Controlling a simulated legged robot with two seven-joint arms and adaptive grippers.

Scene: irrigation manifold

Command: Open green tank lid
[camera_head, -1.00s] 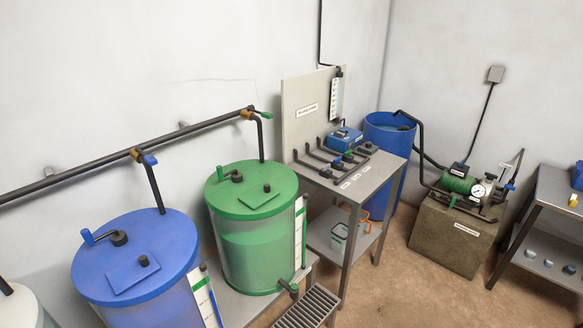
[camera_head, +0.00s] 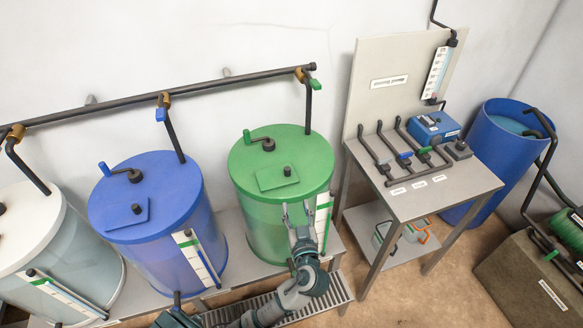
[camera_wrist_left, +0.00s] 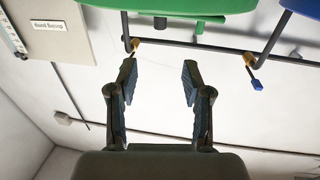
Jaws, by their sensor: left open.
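The green tank (camera_head: 270,225) stands on a low bench, with its round green lid (camera_head: 310,158) on top. A square hatch plate with a dark knob (camera_head: 287,171) sits on the lid and lies flat. My left gripper (camera_head: 296,210) is just in front of the tank's front rim, below the knob in the picture, open and empty. In the left wrist view its two fingers (camera_wrist_left: 157,75) are spread with nothing between them, and the green lid's edge (camera_wrist_left: 190,8) shows beyond them.
A blue tank (camera_head: 160,200) and a white tank (camera_head: 25,235) stand to the left. A dark pipe (camera_head: 215,83) runs along the wall behind, with drops to the tanks. A metal table (camera_head: 440,190) with valves stands to the right. A gauge strip (camera_head: 322,215) is close beside my gripper.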

